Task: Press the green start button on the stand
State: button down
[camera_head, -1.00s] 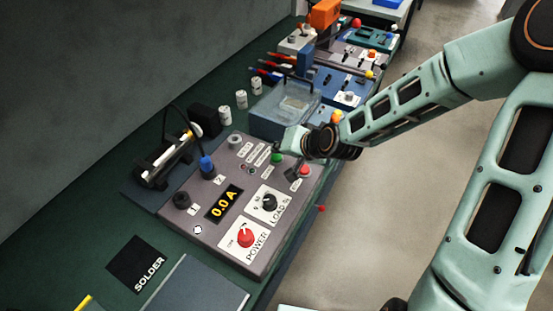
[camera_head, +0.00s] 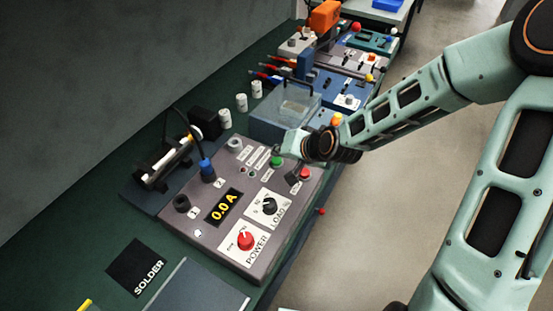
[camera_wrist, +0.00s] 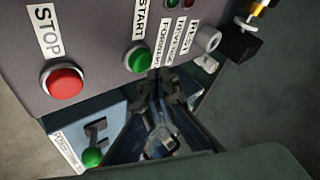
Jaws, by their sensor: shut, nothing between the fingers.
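The green start button (camera_head: 277,160) is on the sloping grey top of the control stand (camera_head: 190,232). In the wrist view the green button (camera_wrist: 138,60) sits beside the START label (camera_wrist: 143,18). My gripper (camera_wrist: 163,78) is shut and empty, its dark fingertips just below and right of the green button. I cannot tell whether they touch it. In the head view my wrist hangs over the panel's right edge, and my fingers are hard to make out. The red stop button (camera_head: 305,174) also shows in the wrist view (camera_wrist: 65,84), left of the green one.
The panel also carries a red power knob (camera_head: 245,240), a black load knob (camera_head: 269,205) and a display reading 0.0 A (camera_head: 224,207). A clear-walled blue tank (camera_head: 275,125) stands behind it. Open floor (camera_head: 340,240) lies to the right.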

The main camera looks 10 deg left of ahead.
aim_at(278, 161)
jog(key=shift+f+b, duration=0.4)
jog(key=shift+f, duration=0.05)
jog(key=shift+f+b, duration=0.55)
jog(key=shift+f, duration=0.05)
dwell(0.9)
jog(key=shift+r+p, duration=0.95)
jog(key=shift+r, duration=0.1)
notch_tip(278, 161, up, 5)
jog(key=p, duration=0.4)
jog(key=shift+r, duration=0.1)
dwell(0.7)
